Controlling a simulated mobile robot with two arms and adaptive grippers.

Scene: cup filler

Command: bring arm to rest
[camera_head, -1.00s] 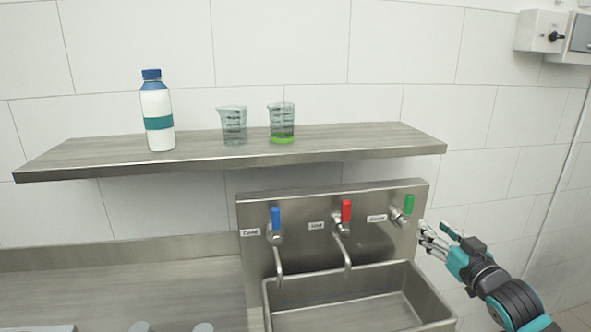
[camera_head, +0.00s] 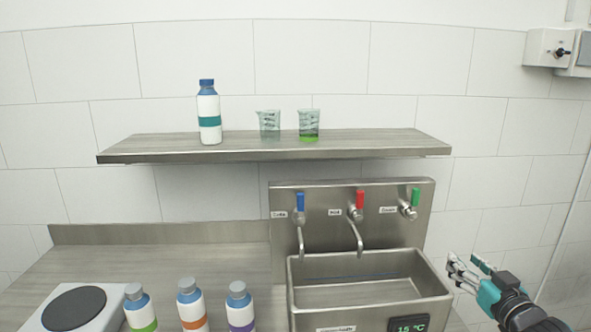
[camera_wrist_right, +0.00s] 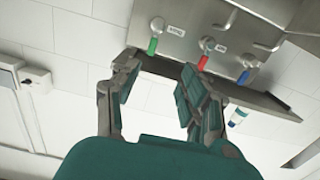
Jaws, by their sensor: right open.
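My right gripper (camera_head: 472,268) is open and empty at the right of the head view. It is in the air just right of the metal sink (camera_head: 370,272). In the right wrist view its two fingers (camera_wrist_right: 155,85) are spread, with nothing between them. Beyond them are the taps with a green handle (camera_wrist_right: 152,46), a red handle (camera_wrist_right: 203,62) and a blue handle (camera_wrist_right: 243,77). My left gripper is not in view.
A wall shelf (camera_head: 275,152) holds a white bottle (camera_head: 209,115), a beaker (camera_head: 269,125) and a beaker with green liquid (camera_head: 309,126). Several bottles (camera_head: 190,303) and a hotplate (camera_head: 74,308) stand on the counter at lower left. A switch box (camera_head: 551,48) is on the wall.

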